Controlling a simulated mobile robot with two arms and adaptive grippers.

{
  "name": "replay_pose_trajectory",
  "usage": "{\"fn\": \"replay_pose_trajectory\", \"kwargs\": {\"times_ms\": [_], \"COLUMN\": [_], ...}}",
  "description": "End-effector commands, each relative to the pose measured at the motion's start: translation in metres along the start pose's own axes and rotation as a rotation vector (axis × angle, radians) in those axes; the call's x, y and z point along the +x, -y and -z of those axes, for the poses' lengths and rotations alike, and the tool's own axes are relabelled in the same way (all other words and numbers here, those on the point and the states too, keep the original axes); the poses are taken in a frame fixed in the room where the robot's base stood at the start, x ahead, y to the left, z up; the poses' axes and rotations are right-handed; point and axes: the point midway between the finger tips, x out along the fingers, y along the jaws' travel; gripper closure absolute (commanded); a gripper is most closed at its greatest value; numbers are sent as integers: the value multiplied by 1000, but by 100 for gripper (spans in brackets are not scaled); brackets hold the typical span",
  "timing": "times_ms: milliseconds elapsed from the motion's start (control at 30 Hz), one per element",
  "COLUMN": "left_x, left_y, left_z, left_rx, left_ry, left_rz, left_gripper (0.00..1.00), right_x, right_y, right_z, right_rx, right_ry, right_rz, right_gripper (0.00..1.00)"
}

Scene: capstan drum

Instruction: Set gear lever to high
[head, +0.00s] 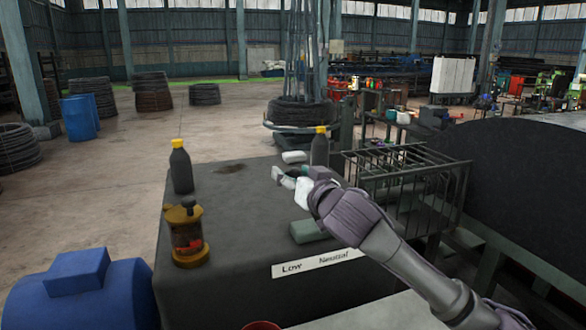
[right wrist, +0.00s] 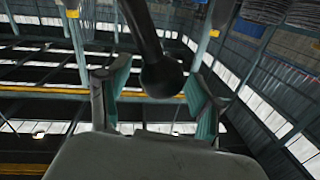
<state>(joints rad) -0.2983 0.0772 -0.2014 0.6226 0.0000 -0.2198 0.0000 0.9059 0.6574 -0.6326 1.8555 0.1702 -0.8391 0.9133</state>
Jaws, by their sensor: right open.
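In the right wrist view, a dark lever with a round ball knob (right wrist: 162,78) comes down from the top edge. The knob shows between the two teal-padded fingers of my right gripper (right wrist: 158,98), which is open, with gaps on both sides. In the head view, my right gripper (head: 290,176) is over the dark cabinet top (head: 235,215), near its far right part. I cannot make out the lever there. A white label strip (head: 317,264) on the cabinet reads "Low" and "Neutral"; my right arm covers its right end. My left gripper is out of view.
Two dark bottles with yellow caps, one at left (head: 181,170) and one at the back (head: 320,148), stand on the cabinet. A brass device (head: 187,235) is at its left. A grey-green block (head: 310,231) lies near the arm. A wire cage (head: 410,180) is at right.

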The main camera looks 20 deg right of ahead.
Motion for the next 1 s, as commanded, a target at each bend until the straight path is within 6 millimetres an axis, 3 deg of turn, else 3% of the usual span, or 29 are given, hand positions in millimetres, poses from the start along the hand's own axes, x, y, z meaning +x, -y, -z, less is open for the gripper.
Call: {"fn": "replay_pose_trajectory", "kwargs": {"times_ms": [300,700,1000], "left_x": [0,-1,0], "left_y": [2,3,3], "left_z": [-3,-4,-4], "left_rx": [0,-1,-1], "left_ry": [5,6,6], "left_rz": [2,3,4], "left_gripper": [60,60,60], "right_x": [2,2,2], "right_y": [0,0,-1], "right_z": [0,0,0], "right_rx": [-1,-1,10], "right_ry": [0,0,0], "right_rz": [1,0,-1], "right_gripper": [37,100,100]}}
